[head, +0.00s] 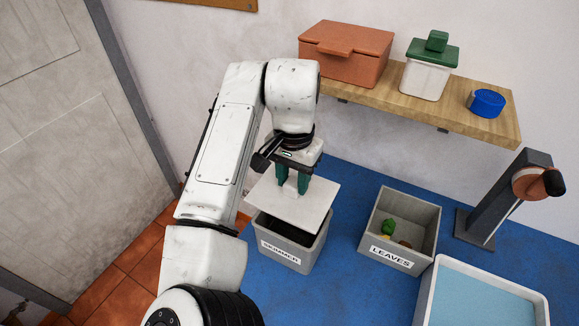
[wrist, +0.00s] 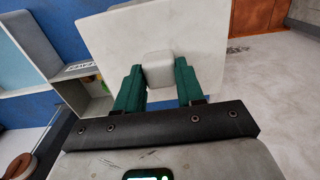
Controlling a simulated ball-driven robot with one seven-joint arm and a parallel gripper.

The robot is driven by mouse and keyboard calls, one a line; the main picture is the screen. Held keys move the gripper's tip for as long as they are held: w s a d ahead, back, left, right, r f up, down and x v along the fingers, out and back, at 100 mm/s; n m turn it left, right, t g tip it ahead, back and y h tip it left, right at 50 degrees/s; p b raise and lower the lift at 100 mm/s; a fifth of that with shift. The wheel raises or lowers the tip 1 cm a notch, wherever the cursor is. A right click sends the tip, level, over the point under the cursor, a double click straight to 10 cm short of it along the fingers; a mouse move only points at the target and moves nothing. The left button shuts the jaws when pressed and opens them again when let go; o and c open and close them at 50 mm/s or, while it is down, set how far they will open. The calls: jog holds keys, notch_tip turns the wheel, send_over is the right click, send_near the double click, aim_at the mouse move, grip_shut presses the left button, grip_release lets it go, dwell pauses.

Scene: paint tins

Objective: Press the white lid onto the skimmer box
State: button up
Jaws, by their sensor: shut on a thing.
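The white lid (head: 292,204) is a flat square plate, tilted, above the grey skimmer box (head: 288,250). The box stands on the blue surface with a SKIMMER label on its front. My gripper (head: 293,184) has green fingers and is over the lid's middle. In the wrist view my gripper (wrist: 160,80) is shut on the lid's pale knob (wrist: 158,68), and the lid (wrist: 150,28) spreads out beyond the fingers. The box's dark opening shows below the lid's front edge. I cannot tell whether the lid touches the rim at the back.
A grey LEAVES box (head: 387,258) with small green and brown things inside stands to the right. A water basin (head: 428,300) and a dark post (head: 500,205) stand farther right. A wooden shelf (head: 470,115) holds an orange box, a green-lidded white tin and a blue tin.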

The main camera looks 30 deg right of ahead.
aim_at(293, 197)
jog(key=shift+r+p, duration=0.1)
jog(key=shift+p, duration=0.3)
jog(key=shift+s+f+b, duration=0.1)
jog(key=shift+f+b, duration=1.45)
jog(key=shift+f, duration=1.4)
jog(key=shift+f, duration=1.2)
jog(key=o, duration=1)
notch_tip(293, 197, up, 11)
jog(key=shift+f, duration=0.1)
